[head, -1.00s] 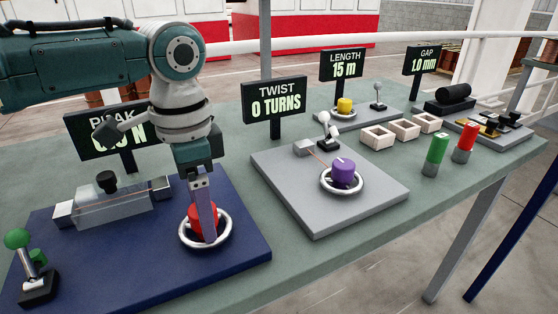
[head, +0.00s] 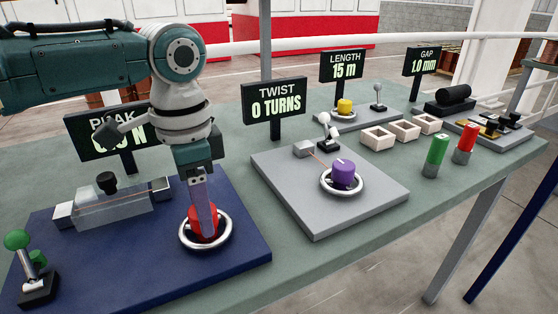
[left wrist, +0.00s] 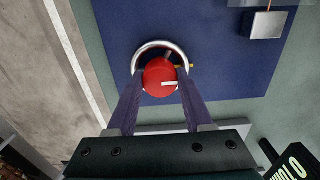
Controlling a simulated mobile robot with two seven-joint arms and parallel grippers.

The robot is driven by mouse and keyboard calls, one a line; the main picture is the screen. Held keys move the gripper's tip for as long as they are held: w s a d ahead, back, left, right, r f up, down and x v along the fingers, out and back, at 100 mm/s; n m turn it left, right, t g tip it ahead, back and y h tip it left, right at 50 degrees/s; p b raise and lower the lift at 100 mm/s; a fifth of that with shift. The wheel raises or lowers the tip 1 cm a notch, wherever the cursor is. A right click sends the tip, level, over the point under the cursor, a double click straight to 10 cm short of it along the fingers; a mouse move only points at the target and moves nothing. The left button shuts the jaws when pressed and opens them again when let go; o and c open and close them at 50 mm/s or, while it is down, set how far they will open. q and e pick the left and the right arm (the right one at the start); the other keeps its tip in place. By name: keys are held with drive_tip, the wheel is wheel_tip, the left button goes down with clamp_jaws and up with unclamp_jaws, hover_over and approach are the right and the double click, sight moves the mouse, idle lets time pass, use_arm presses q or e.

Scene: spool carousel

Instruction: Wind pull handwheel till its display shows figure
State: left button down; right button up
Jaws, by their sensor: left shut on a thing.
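The handwheel on the blue board has a red hub (head: 201,238) inside a silver ring (head: 229,236). The red hub, with a white mark, also shows in the left wrist view (left wrist: 158,78). My left gripper (head: 203,222) points down at the hub and is shut on it, one finger on each side in the left wrist view. The PEAK display (head: 88,150) stands behind the blue board. My left arm covers part of its figure; only a piece ending in N shows. My right gripper is not in view.
The blue board (head: 130,270) also carries a clear-covered clamp box (head: 115,207) and a green-knobbed lever (head: 17,240). Green and red cylinders stand farther right.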

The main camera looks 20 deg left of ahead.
use_arm(q)
drive_tip(key=shift+m, duration=0.4)
drive_tip(key=shift+m+p, duration=0.45)
drive_tip(key=shift+m, duration=0.15)
drive_tip(key=shift+r+m+p, duration=0.1)
drive_tip(key=shift+m+p, duration=0.3)
drive_tip(key=shift+m, duration=0.8)
drive_tip(key=m, duration=0.2)
drive_tip(key=shift+m, duration=0.4)
drive_tip(key=m, duration=0.3)
drive_tip(key=shift+m+p, duration=0.3)
drive_tip(key=shift+p, duration=0.05)
drive_tip(key=m, duration=0.6)
drive_tip(key=shift+d, duration=0.1)
drive_tip(key=m, duration=0.3)
drive_tip(key=shift+m+b, duration=0.35)
drive_tip(key=shift+m, duration=1.65)
